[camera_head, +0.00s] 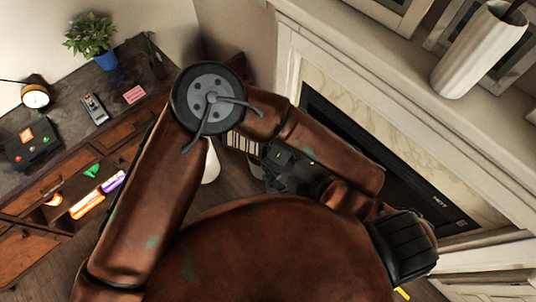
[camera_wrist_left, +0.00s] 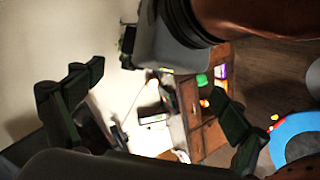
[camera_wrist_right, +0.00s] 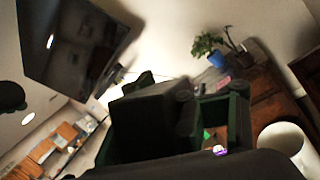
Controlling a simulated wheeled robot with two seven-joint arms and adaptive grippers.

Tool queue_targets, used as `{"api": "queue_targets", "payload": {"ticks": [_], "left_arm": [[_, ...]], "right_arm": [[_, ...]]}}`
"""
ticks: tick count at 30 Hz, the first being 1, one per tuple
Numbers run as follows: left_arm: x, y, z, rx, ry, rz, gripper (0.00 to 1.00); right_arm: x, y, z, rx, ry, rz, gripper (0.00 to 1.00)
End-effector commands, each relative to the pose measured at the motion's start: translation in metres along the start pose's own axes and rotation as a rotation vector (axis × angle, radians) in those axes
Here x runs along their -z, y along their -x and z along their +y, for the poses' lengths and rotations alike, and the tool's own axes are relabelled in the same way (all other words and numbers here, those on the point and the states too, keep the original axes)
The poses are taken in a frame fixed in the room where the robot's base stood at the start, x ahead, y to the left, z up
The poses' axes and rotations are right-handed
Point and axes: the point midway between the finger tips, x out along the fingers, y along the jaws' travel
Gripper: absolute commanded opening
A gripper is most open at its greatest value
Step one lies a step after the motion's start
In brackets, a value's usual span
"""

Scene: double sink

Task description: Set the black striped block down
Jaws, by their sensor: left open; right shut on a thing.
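My right gripper (camera_wrist_right: 168,98) is shut on a dark box-shaped block (camera_wrist_right: 142,125), which fills much of the gap between its dark green fingers in the right wrist view. No stripes can be made out on the block from this side. The block is held up, with the room behind it. My left gripper (camera_wrist_left: 152,112) is open and empty in the left wrist view, its two fingers wide apart. It also shows as a dark shape in the head view (camera_head: 285,163), beyond my bent arm. I cannot make out the right gripper or block in the head view.
A pale mantel (camera_head: 395,85) with a white vase (camera_head: 478,48) stands right.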

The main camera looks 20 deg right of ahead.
Motion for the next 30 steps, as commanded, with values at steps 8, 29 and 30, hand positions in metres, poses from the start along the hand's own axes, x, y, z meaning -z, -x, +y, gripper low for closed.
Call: {"api": "queue_targets", "payload": {"ticks": [8,29,30], "left_arm": [[-0.001,-0.032,0.001,-0.006,0.005,-0.002,0.93],[-0.002,-0.073,0.001,-0.007,0.003,-0.004,0.91],[-0.002,-0.073,0.001,-0.007,0.004,-0.004,0.88]], "right_arm": [[-0.001,0.000,0.001,-0.001,0.000,-0.001,0.00],[-0.001,0.000,0.001,-0.001,0.000,-0.001,0.00],[-0.001,0.000,0.001,-0.001,0.000,-0.001,0.00]]}}
